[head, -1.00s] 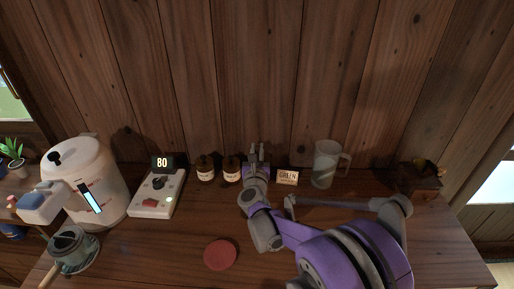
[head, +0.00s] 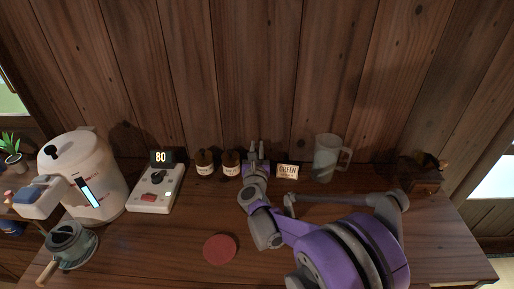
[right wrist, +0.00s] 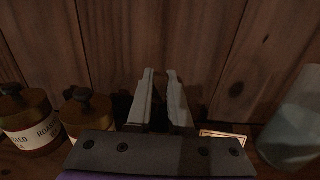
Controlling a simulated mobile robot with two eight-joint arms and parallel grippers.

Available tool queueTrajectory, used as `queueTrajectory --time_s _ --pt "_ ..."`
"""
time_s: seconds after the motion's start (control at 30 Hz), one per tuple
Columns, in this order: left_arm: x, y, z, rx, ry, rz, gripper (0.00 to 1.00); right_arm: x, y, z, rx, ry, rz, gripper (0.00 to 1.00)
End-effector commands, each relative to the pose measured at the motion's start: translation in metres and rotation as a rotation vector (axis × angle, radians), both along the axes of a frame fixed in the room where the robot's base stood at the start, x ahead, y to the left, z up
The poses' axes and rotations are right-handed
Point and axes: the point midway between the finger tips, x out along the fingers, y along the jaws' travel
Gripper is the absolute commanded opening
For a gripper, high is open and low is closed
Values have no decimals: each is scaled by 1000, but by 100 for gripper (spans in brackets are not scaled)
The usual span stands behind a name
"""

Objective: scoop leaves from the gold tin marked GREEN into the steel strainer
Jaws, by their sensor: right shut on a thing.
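A small cream plate lettered GREEN (head: 287,171) stands near the wall. It also shows in the right wrist view (right wrist: 224,137). No gold tin body can be made out beside it. My right gripper (head: 257,150) is just left of the plate, fingers pointing at the wall. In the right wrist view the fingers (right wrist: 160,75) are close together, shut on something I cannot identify. A grey round vessel with a wooden handle (head: 67,240) sits at the front left; I cannot tell whether it is the steel strainer. My left gripper is out of view.
Two brown labelled jars (head: 230,164) stand left of my right gripper. A frosted mug (head: 326,158) stands to the right. A white kettle (head: 92,188) and a control box reading 80 (head: 156,190) are at left. A red disc (head: 219,249) lies on otherwise clear front counter.

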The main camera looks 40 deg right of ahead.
Motion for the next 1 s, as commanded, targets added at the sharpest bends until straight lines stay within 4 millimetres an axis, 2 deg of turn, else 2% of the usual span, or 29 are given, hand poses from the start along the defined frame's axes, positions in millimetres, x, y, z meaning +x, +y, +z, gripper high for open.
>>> queueTrajectory --time_s 0.27,1.0 --pt "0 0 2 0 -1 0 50 0 0 3 0 0 0 0" --pt "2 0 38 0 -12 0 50 0 0 47 1 -1 0 0"
